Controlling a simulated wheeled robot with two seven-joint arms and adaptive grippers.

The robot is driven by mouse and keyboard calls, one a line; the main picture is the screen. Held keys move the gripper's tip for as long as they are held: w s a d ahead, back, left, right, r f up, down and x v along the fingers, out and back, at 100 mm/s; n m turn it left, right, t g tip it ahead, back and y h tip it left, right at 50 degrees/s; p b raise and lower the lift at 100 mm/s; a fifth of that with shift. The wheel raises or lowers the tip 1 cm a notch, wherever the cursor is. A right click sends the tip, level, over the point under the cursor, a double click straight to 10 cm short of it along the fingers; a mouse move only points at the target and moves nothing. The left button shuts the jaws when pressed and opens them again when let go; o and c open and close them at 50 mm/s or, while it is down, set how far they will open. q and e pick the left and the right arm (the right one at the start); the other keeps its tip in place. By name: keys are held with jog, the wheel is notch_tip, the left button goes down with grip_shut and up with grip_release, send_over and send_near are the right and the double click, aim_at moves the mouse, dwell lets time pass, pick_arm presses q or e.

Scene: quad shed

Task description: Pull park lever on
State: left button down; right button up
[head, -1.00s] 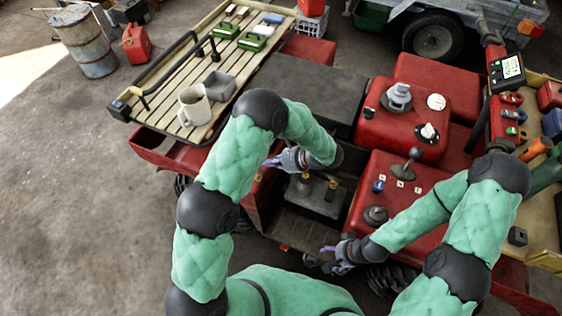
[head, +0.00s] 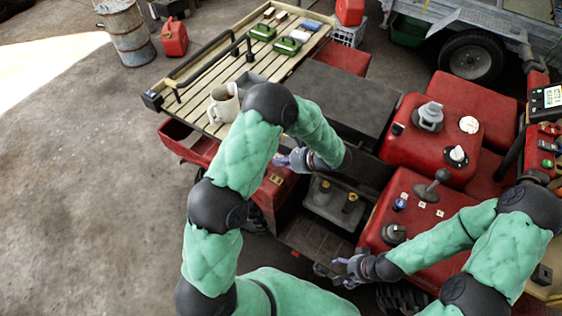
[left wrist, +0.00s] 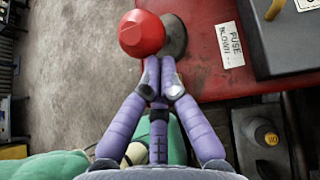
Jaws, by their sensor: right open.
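A lever with a round red knob (left wrist: 142,34) stands on a dark round base on a red panel in the left wrist view. I take it for the park lever; the knob hides its stem. My left gripper (left wrist: 160,66) has its purple fingers drawn together, with the tips at the knob's lower edge. I cannot tell whether they touch it. In the head view my left gripper (head: 290,160) is beside the open battery bay, and my forearm hides the lever. My right gripper (head: 342,268) is open and empty in front of the red console.
A battery (head: 332,205) sits in the open bay between the grippers. The red console (head: 400,260) carries a black-knobbed lever (head: 431,186) and dials.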

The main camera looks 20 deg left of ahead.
pick_arm(q)
jog(key=shift+a+r, duration=0.25)
jog(key=shift+r, duration=0.05)
jog(key=w+a+r+h+p, duration=0.1)
jog(key=a+r+h+p, duration=0.1)
jog(key=a+h+p, duration=0.5)
jog(key=shift+w+a+r+m+g+p, duration=0.35)
jog(key=shift+a+p, duration=1.2)
jog(key=shift+a, duration=0.6)
jog(key=d+p+v, duration=0.1)
jog(key=v, duration=1.2)
jog(key=shift+d+f+p, duration=0.2)
jog(key=shift+p, duration=0.2)
